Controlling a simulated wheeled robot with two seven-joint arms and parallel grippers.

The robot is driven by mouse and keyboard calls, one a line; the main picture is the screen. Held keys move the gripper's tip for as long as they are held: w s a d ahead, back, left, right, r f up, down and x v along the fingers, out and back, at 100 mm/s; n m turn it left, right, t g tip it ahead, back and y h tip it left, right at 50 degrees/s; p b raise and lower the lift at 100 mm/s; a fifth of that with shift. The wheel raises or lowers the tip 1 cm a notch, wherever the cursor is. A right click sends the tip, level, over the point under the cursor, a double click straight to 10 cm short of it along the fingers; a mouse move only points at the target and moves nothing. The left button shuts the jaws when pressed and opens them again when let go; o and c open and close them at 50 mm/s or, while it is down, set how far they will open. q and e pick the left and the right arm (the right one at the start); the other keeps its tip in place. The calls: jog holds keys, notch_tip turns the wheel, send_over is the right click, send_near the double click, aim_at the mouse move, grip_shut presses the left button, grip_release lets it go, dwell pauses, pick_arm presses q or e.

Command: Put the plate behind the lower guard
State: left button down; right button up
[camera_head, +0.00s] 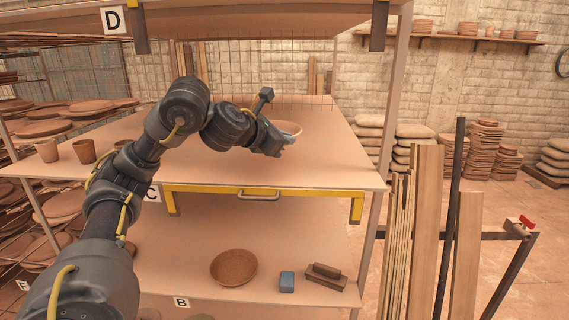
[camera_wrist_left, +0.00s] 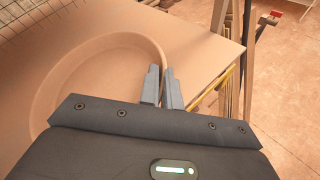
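The plate (camera_head: 287,127), a round tan dish with a raised rim, is over the shelf marked C, partly hidden by my left arm. In the left wrist view the plate (camera_wrist_left: 95,75) fills the upper left. My left gripper (camera_head: 287,141) is at its near right side; in the wrist view its fingers (camera_wrist_left: 162,82) are close together with the rim between them. I cannot tell whether the plate touches the shelf. My right gripper is out of view.
Cups (camera_head: 84,151) stand at the left of shelf C (camera_head: 335,165). Upright boards (camera_head: 426,230) stand right of the rack. Shelf D (camera_head: 250,18) overhangs.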

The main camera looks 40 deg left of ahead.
pick_arm(q)
jog(key=w+a+f+b, duration=0.1)
jog(key=w+a+f, duration=0.1)
jog(key=w+a, duration=0.1)
jog(key=shift+f+b, duration=0.3)
send_over(284, 171)
jog(key=f, duration=0.4)
jog(key=shift+s+d, duration=0.25)
jog(key=shift+s, duration=0.1)
jog(key=shift+w+a+f+p, duration=0.1)
jog(key=shift+w+f+p, duration=0.1)
jog(key=shift+f, duration=0.65)
jog(key=shift+w+a+f+p, duration=0.1)
jog(key=shift+f+p, duration=0.1)
jog(key=shift+f, duration=0.6)
jog(key=shift+a+f, duration=0.1)
jog(key=shift+f, duration=0.3)
jog(key=shift+s, duration=0.1)
jog(key=shift+f, duration=0.1)
jog(key=c, duration=1.6)
grip_release()
